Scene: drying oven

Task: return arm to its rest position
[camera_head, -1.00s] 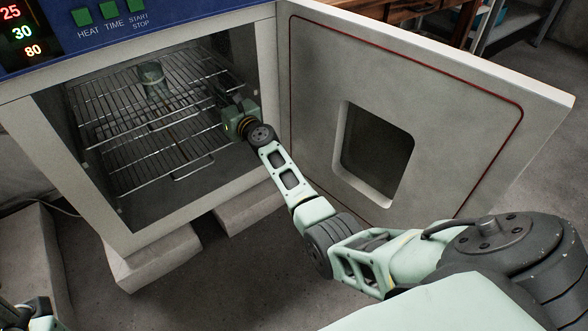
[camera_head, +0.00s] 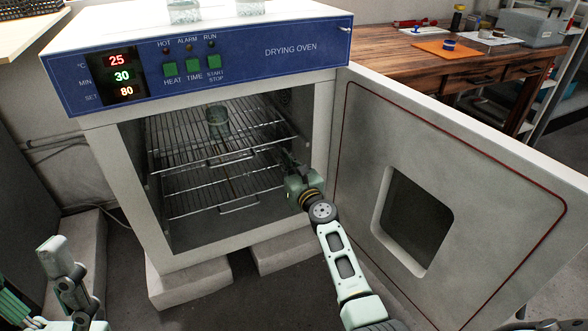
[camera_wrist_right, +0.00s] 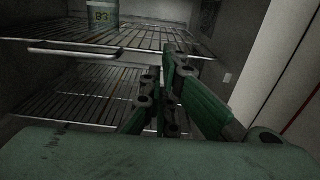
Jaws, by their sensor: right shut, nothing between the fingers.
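My right gripper (camera_head: 287,158) is in the right side of the open oven doorway, by the front right of the racks. It is shut and empty. In the right wrist view its dark green fingers (camera_wrist_right: 165,72) point into the chamber, in front of the racks. A glass beaker (camera_head: 218,122) stands upright on the upper wire rack (camera_head: 178,137), apart from the gripper. In the right wrist view the beaker's labelled lower part (camera_wrist_right: 103,16) shows at the top. Parts of my left arm show at lower left, but I cannot make out its gripper.
The drying oven (camera_head: 300,50) stands on concrete blocks (camera_head: 190,283). Its door (camera_head: 350,200) is wide open to the right of my right arm. The lower rack (camera_head: 190,203) looks bare. Glassware (camera_head: 185,11) stands on top. A wooden table (camera_head: 420,60) is behind the door.

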